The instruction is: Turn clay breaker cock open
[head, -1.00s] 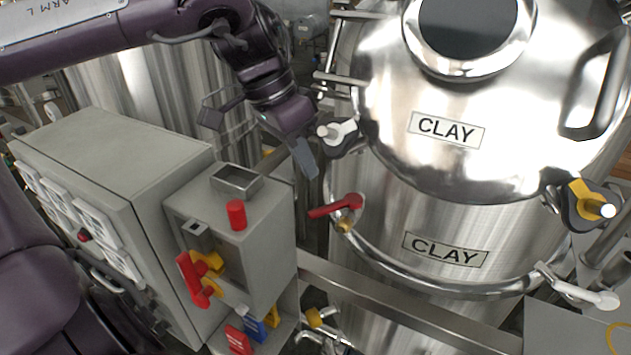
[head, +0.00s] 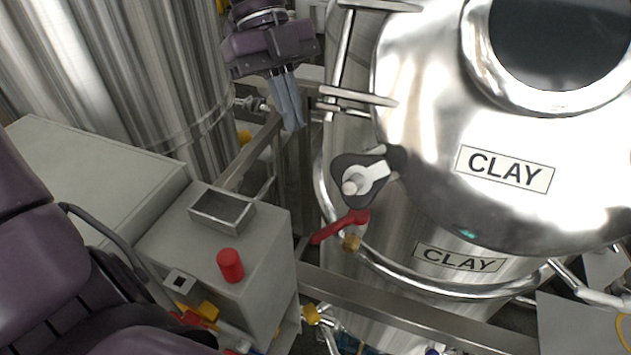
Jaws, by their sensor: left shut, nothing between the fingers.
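The clay tank, a shiny steel vessel with CLAY labels (head: 505,169), fills the right side. A small cock with a red lever (head: 340,227) and a brass body (head: 351,242) sits at its left side, below the lid's rim clamp. The lever points left and slightly down in the picture. My left gripper (head: 292,128) is above and left of the lever, apart from it. Its grey fingers hang down, shut together with nothing between them. My right gripper is out of view.
A lid clamp (head: 362,182) with a pale knob sticks out just above the red lever. A grey control box with a red button (head: 230,265) and an open tray (head: 222,209) stands at left. A steel rail (head: 400,308) crosses in front of the tank.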

